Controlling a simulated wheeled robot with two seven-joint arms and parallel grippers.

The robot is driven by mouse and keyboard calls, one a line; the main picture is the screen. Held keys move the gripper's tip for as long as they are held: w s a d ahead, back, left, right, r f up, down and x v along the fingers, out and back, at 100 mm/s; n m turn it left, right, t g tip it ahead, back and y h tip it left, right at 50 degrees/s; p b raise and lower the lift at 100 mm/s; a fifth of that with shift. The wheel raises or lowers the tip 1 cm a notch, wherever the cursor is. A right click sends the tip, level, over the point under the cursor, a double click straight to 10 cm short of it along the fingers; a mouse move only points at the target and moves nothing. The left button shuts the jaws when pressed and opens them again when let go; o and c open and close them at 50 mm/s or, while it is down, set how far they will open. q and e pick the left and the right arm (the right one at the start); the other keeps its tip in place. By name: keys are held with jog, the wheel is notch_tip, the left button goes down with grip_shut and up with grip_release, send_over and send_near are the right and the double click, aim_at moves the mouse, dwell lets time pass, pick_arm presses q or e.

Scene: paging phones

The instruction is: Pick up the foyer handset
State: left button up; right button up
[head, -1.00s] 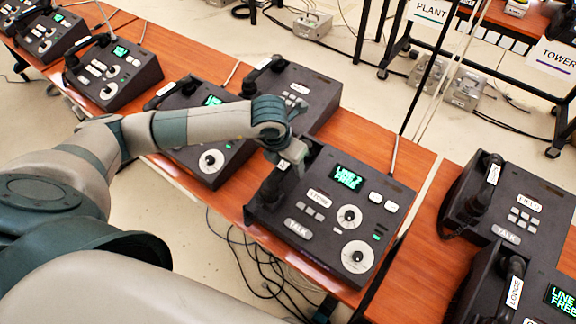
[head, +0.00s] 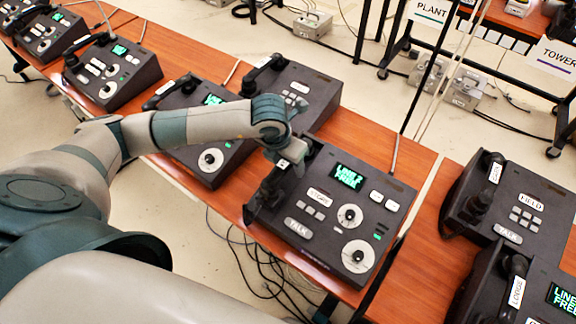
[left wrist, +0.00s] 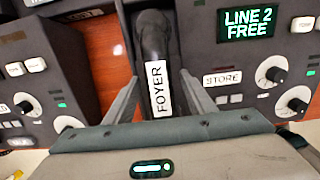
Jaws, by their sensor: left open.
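The foyer handset (left wrist: 157,55) is black with a white FOYER label and lies in its cradle at the left side of a dark desk phone (head: 325,238). The phone's green screen reads LINE 2 FREE. My left gripper (left wrist: 160,92) is open, with one finger on each side of the handset in the left wrist view. I cannot tell whether the fingers touch it. In the head view my left gripper (head: 286,160) is at the handset's far end and hides part of it. My right gripper is not in view.
Similar phones stand left and behind on the wooden table (head: 392,150). At the right, a phone with a FIELD button (head: 522,205) and a phone with a LODGE handset (head: 516,288) stand beyond a gap between tables. Loose cables hang below the front edge.

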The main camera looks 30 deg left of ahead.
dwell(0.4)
pick_arm(q)
grip_shut()
jog(key=shift+r, duration=0.1)
jog(key=shift+r+p, duration=0.3)
jog(key=shift+p, duration=0.35)
notch_tip(320, 180, up, 4)
jog(key=b, duration=0.3)
jog(key=shift+f, duration=0.25)
jog(key=s+d+r+b, duration=0.2)
jog(key=s+d+r, duration=0.5)
jog(key=s+d, duration=0.1)
jog(key=shift+d, duration=0.35)
jog(key=shift+w, duration=0.1)
